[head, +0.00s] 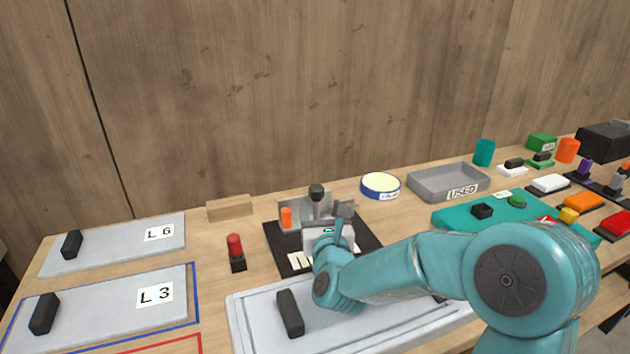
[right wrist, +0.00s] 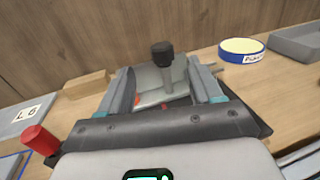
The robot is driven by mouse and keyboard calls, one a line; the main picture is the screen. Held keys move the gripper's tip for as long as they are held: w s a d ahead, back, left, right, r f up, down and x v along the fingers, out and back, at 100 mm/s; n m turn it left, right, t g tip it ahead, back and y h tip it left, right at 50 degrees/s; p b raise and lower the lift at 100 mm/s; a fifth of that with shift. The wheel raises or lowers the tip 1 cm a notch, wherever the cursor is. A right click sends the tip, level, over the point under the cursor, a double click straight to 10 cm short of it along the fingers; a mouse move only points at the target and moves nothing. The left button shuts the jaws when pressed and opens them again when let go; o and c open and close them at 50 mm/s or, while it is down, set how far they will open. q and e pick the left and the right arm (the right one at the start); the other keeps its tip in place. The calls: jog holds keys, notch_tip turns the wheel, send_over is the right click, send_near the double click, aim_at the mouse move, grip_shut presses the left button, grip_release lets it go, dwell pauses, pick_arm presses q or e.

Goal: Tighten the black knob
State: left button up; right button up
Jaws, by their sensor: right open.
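The black knob (head: 316,191) tops a grey stem on a grey fixture (head: 292,200) standing on a black base plate (head: 283,262). In the right wrist view, the knob (right wrist: 162,54) is upright, beyond and between my open fingers. My right gripper (head: 333,218) is just in front of the fixture, its arm coming in from the right. In the right wrist view, the gripper (right wrist: 165,88) has its fingers spread and holds nothing. I cannot tell whether a finger touches the fixture, whose lower part is partly hidden by the gripper. My left gripper is not in view.
An orange cylinder (head: 286,217) is at the fixture's left. A red-topped peg (head: 235,250) and a wooden block (head: 229,207) stand further left, near panel L6 (head: 120,254). A tape roll (head: 380,186) and a grey USED tray (head: 425,190) lie to the right. A wooden wall closes the back.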

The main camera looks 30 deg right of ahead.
aim_at(316, 185)
jog(key=p+x, duration=0.2)
jog(key=x, duration=0.9)
jog(key=shift+d, duration=0.1)
jog(key=shift+s, duration=0.1)
jog(key=c, duration=1)
